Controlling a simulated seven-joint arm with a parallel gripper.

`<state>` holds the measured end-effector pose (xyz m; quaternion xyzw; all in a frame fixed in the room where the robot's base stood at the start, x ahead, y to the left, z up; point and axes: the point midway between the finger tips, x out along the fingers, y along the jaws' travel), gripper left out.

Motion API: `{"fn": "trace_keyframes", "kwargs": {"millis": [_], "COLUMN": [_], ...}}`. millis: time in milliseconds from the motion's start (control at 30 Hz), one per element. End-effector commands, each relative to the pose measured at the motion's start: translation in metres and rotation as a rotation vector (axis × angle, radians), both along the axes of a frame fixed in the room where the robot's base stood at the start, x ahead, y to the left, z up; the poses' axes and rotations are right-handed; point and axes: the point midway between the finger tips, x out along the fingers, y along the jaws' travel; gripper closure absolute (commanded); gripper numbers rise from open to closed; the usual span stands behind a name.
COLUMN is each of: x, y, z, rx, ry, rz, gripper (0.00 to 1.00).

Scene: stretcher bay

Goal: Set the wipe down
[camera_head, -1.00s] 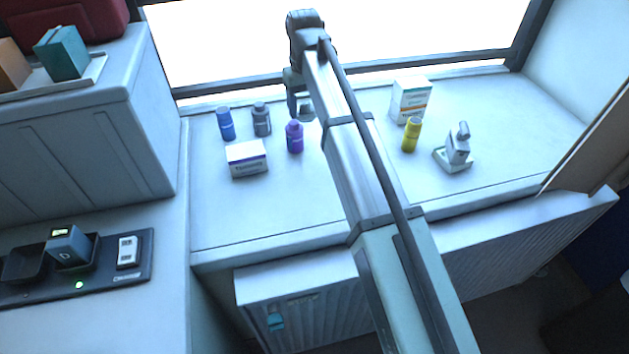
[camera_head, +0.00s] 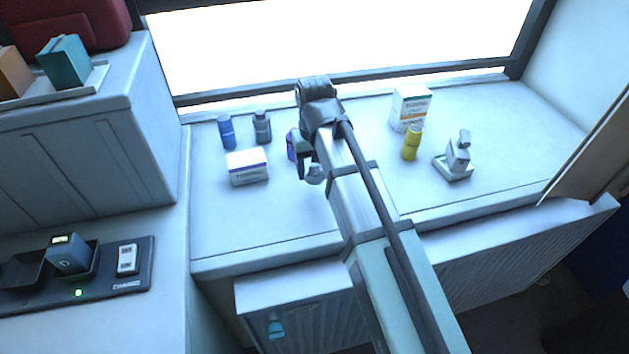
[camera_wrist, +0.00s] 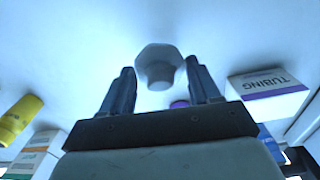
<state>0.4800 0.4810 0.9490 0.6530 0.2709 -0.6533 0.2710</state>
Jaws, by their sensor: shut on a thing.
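The wipe (camera_wrist: 158,64) is a pale grey-white piece with a faceted broad end and a narrower knob. In the wrist view it sits between the two fingers of my gripper (camera_wrist: 160,78), which is shut on it. In the head view my gripper (camera_head: 308,170) is over the middle of the pale worktop (camera_head: 275,215), and the wipe (camera_head: 315,174) shows as a small grey piece at its fingertips. I cannot tell whether the wipe touches the worktop.
A purple bottle (camera_head: 291,146) is close by, partly hidden by my gripper. A tubing box (camera_head: 248,167), blue bottle (camera_head: 227,131) and grey bottle (camera_head: 262,127) stand left. A white box (camera_head: 410,108), yellow bottle (camera_head: 412,143) and small device (camera_head: 458,157) stand right. The front worktop is clear.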

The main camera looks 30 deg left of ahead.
Motion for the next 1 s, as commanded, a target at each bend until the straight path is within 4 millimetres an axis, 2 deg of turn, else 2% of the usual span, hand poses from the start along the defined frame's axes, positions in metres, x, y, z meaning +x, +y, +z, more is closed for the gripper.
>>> {"fn": "trace_keyframes", "kwargs": {"millis": [100, 267, 533, 967, 1000], "x": [0.0, 0.0, 0.0, 0.0, 0.0], "y": [0.0, 0.0, 0.0, 0.0, 0.0], "z": [-0.011, -0.019, -0.047, -0.053, -0.053], "rx": [0.0, 0.0, -0.001, 0.001, 0.001], "ry": [0.0, 0.0, 0.001, -0.001, -0.001], "rz": [0.0, 0.0, 0.001, 0.001, 0.001], "gripper": [0.67, 0.67, 0.67, 0.67, 0.37]}}
